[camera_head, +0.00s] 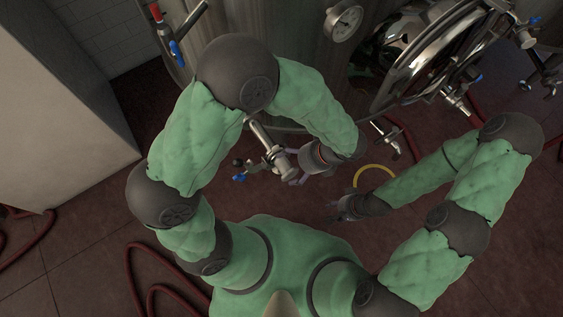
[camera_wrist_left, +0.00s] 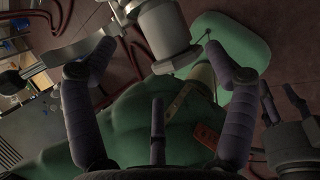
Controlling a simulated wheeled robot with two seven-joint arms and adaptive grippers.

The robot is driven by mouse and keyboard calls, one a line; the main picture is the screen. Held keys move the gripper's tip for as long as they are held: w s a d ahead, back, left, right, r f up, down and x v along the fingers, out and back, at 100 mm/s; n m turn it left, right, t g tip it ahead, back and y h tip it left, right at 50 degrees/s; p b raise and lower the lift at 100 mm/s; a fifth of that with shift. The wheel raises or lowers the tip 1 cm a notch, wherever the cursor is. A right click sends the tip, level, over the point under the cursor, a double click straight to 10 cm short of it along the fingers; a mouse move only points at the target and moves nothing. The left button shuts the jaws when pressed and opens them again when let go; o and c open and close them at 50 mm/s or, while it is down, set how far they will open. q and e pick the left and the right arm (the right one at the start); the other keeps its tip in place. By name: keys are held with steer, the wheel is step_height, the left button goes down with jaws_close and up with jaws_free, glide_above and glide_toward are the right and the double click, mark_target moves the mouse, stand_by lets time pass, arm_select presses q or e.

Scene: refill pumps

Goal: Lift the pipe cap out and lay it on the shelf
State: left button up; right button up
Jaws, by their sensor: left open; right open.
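A steel pipe (camera_head: 265,140) slants down from the tank and ends in a flanged fitting just beside my left gripper (camera_head: 298,168). In the left wrist view, the round steel pipe end (camera_wrist_left: 165,30) lies between and beyond the spread fingers of my left gripper (camera_wrist_left: 160,52). The fingers are open and seem apart from it. I cannot clearly tell the cap from the pipe end. My right gripper (camera_head: 339,209) is open and empty, low and to the right of the left one; part of it shows in the left wrist view (camera_wrist_left: 285,115). No shelf is clearly recognisable.
A large steel tank (camera_head: 285,40) with a gauge (camera_head: 344,21) and a round hatch (camera_head: 430,60) stands at the back. Blue-handled valves (camera_head: 240,177) stick out near the pipe. A yellow hose (camera_head: 376,168) lies near my right forearm. Red hoses (camera_head: 150,300) lie on the tiled floor.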

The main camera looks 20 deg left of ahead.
mark_target(286, 166)
arm_select(q)
steer(key=x, duration=0.1)
steer(key=b+x, duration=0.1)
steer(key=x, duration=0.1)
steer(key=b+x, duration=0.1)
steer(key=shift+w+a+f, duration=0.1)
steer(key=shift+w+a, duration=0.05)
steer(key=shift+w, duration=0.1)
steer(key=c, duration=1.3)
steer(key=shift+o, duration=0.2)
